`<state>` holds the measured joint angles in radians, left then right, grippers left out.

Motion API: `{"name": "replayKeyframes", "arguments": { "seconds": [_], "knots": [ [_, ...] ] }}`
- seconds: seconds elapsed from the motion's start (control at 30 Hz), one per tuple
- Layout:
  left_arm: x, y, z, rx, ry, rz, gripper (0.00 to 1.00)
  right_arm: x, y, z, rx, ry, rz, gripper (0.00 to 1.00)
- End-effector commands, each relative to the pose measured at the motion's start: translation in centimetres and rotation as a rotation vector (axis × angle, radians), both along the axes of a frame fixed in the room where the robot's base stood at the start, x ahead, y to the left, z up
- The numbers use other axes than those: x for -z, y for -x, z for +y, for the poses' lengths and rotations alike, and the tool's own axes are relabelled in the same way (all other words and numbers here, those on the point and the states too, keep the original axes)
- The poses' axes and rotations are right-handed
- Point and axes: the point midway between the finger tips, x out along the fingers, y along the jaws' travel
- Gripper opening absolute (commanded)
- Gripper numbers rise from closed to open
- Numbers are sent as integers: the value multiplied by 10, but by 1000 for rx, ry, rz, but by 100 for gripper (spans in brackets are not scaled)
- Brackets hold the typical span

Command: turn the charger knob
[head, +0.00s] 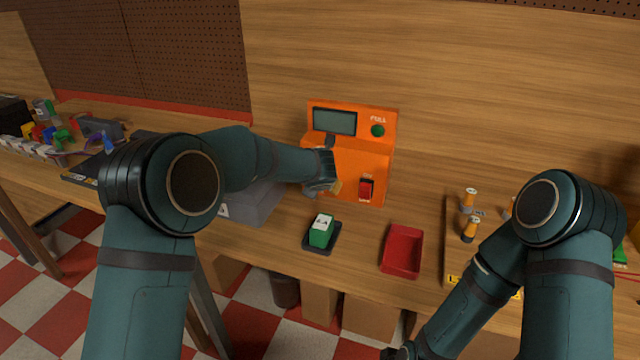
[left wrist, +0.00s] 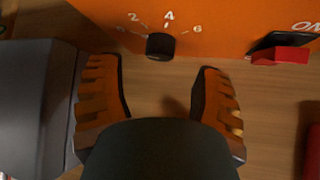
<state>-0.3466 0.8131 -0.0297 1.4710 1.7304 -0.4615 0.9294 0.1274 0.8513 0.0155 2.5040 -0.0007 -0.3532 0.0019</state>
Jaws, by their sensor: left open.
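The charger (head: 350,160) is an orange box with a grey display, a green lamp marked FULL and a red switch (head: 366,188). The black knob (left wrist: 160,46) shows in the left wrist view on the charger's front face, with a scale of 2, 4 and 6 around it. The knob is hidden behind my left gripper in the head view. My left gripper (left wrist: 163,77) is open and empty, its orange-padded fingers on either side of and a little short of the knob. My right gripper (head: 395,353) is only partly in view at the bottom edge.
A grey box (head: 250,205) stands close left of my left gripper. A green-and-white battery (head: 321,230) sits on a black base in front of the charger. A red tray (head: 402,250) lies right of it.

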Motion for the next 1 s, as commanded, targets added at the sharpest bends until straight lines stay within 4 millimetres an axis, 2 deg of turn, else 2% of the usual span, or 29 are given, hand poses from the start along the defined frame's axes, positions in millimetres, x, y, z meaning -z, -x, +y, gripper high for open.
{"name": "replayKeyframes", "arguments": {
  "seconds": [0.1, 0.3, 0.67, 0.7, 0.87, 0.9, 1.0],
  "knots": [
    [15, -15, 1, -2, 0, 1, 66, 2, 0, 0, 0, 0, -1, 47],
    [27, -29, 0, -2, 0, 0, 66, 2, -1, 0, 1, 0, -2, 47],
    [29, -33, 0, -1, 0, 0, 66, 2, -1, 0, 1, 0, -2, 47],
    [29, -33, 0, -1, 0, 0, 61, 2, -1, 0, 1, 0, -2, 47],
    [29, -32, 0, 0, 0, 0, 4, 2, -1, 0, 1, 0, -2, 47],
    [29, -32, 0, -1, -1, 0, 0, 2, -1, 0, 1, 0, -2, 47],
    [29, -32, 0, -1, -1, 0, 0, 2, -1, 0, 1, 0, -2, 47]
  ]
}}
